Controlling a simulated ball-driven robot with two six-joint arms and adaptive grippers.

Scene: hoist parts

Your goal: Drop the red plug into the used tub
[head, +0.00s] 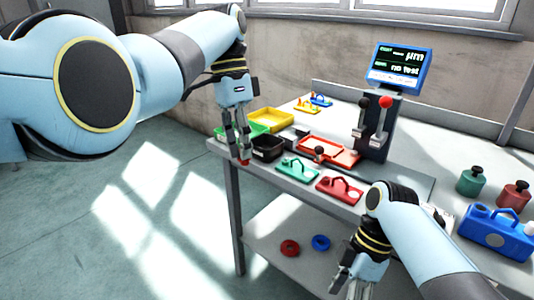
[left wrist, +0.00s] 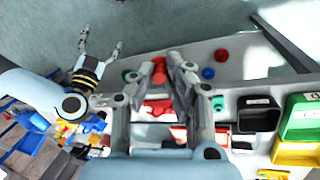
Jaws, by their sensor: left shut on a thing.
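My left gripper (head: 243,155) is shut on the red plug (head: 244,162) and holds it by the table's left front corner. The plug also shows between the fingertips in the left wrist view (left wrist: 159,70). A black tub (head: 267,150) stands just right of the gripper in the head view, with a green tub (head: 258,128) and a yellow tub (head: 271,119) behind it. The black tub shows a pale label in the left wrist view (left wrist: 258,115), too small to read, so I cannot tell which tub is the used one. My right gripper (head: 352,283) is open and empty low at the front.
Green (head: 297,168) and red (head: 339,188) plates lie along the front edge. A red tray (head: 335,152) lies behind them, beside a lever stand with a screen (head: 399,66). A blue canister (head: 496,232) stands at right. Red and blue rings (head: 321,242) lie on the lower shelf.

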